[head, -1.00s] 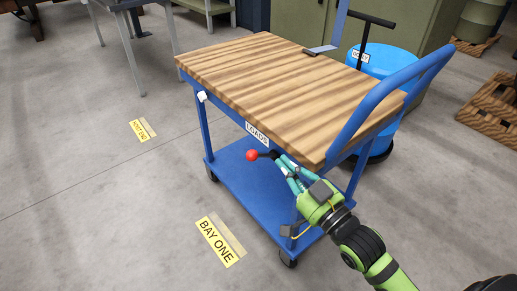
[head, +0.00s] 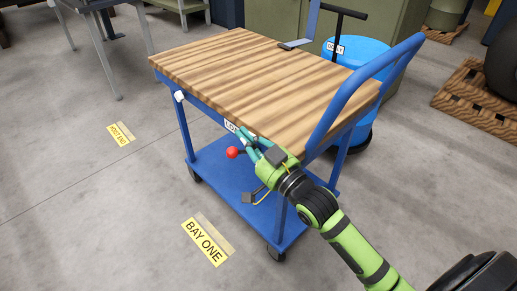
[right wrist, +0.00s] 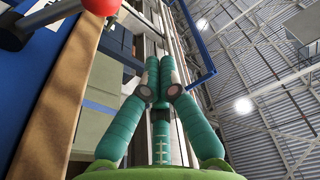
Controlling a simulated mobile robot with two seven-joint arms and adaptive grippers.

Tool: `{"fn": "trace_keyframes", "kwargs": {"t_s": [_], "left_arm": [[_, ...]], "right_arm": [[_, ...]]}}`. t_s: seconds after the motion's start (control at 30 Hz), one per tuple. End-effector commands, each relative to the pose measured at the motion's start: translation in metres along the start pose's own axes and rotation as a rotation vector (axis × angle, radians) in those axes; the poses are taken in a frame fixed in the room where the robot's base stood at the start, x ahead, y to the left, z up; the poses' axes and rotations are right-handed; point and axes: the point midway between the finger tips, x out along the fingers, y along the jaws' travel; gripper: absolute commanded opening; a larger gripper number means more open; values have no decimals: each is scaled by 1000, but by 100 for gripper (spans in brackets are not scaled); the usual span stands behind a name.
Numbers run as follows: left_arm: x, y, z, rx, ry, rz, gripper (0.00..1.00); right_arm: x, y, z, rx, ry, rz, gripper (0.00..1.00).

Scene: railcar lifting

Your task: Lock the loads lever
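The loads lever shows as a red ball knob (head: 232,152) on a short dark arm, at the front side of the blue cart (head: 225,178), just below the partly covered LOADS label (head: 230,125). In the right wrist view the red knob (right wrist: 102,5) and its black arm are at the upper left, outside the fingers. My right gripper (head: 242,134) is beside the lever, right of the knob, with its fingers over part of the label. Its teal fingertips (right wrist: 165,68) are together with nothing seen between them. I cannot tell whether they touch the lever. My left gripper is not in view.
The cart has a wooden top (head: 255,75) and a blue push handle (head: 365,85) at the right. A blue drum (head: 360,58) stands behind it. Pallets (head: 478,100) lie at the far right. The floor beside the yellow BAY ONE sign (head: 205,243) is clear.

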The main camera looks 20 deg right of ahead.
Motion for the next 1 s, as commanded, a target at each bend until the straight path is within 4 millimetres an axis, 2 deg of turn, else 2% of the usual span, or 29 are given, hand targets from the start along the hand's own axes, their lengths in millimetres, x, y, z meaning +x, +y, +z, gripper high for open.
{"fn": "trace_keyframes", "kwargs": {"t_s": [0.17, 0.23, 0.43, 1.0], "left_arm": [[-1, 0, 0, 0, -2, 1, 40], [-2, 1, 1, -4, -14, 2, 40], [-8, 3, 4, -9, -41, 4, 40], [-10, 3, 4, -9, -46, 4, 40]], "right_arm": [[31, 0, -1, -1, 3, -1, 0], [23, 0, 16, 2, -5, 1, 0], [16, 0, 34, 0, -2, 0, 0], [14, -1, 39, -9, -1, -2, 0]]}}
